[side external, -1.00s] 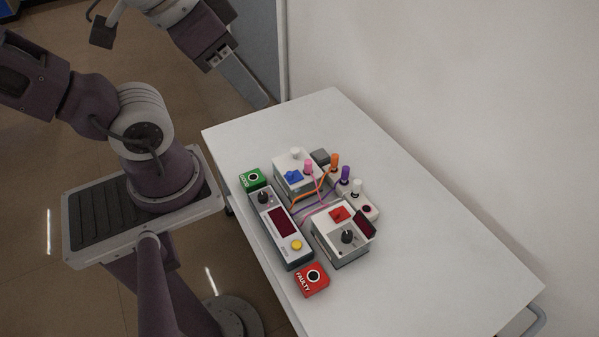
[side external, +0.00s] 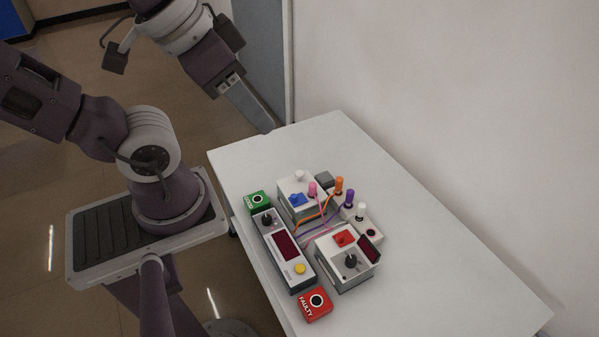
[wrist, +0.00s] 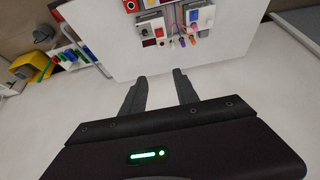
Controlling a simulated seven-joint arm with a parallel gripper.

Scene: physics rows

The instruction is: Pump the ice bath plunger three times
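No part is clearly marked as an ice bath plunger. I cannot tell which one is the plunger. My gripper (wrist: 160,85) is open in the wrist view, its two dark fingers apart with nothing between them.
A long panel with a yellow button (side external: 300,269), a box with a dark knob (side external: 351,262), a green block (side external: 258,201) and a red "FAULTY" block (side external: 316,303) cluster on the white table (side external: 440,270). Wires run between orange, pink and purple pegs. The table's right side is clear.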

